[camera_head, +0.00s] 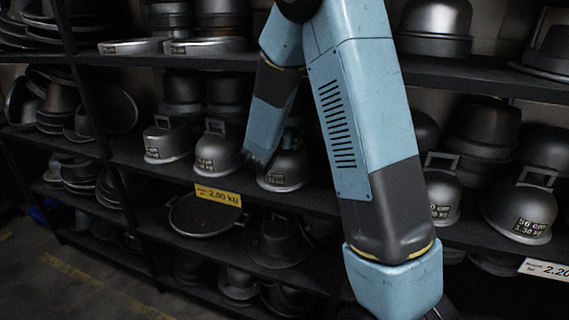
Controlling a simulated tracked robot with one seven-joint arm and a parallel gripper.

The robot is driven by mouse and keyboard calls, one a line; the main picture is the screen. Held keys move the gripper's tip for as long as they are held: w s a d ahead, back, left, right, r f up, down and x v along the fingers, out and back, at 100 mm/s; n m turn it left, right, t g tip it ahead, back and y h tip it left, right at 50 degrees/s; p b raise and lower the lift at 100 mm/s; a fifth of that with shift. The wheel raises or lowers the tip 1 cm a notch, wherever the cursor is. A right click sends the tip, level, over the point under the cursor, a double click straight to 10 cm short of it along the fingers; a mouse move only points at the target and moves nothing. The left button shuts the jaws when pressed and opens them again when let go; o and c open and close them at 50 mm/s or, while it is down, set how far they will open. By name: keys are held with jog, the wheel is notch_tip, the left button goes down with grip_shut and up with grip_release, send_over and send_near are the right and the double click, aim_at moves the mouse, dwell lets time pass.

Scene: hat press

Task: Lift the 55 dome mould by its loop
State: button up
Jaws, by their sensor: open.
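Several grey metal dome moulds with loops on top stand on the middle shelf. On the left are one mould (165,142), a second mould (214,152) and a third mould (284,172); their small labels are too blurred to read. To the right of my arm are a smaller mould (440,190) and a larger one (522,207), whose label seems to read 56 cm. I cannot tell which is the 55 mould. The end of my arm, with my gripper (257,161), is between the second and third moulds. The gripper is open; its fingers are hard to make out against the dark shelf.
A yellow tag (218,195) reading 2.00 kg and a white tag (545,269) hang on the shelf edge. More moulds and pans crowd the shelves above and below. My large blue arm hides the shelf's middle. Open floor (70,285) shows at lower left.

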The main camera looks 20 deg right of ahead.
jog(key=shift+c, duration=0.5)
jog(key=c, duration=1.5)
jog(key=shift+r, duration=0.1)
jog(key=shift+c, duration=0.6)
jog(key=shift+r, duration=0.15)
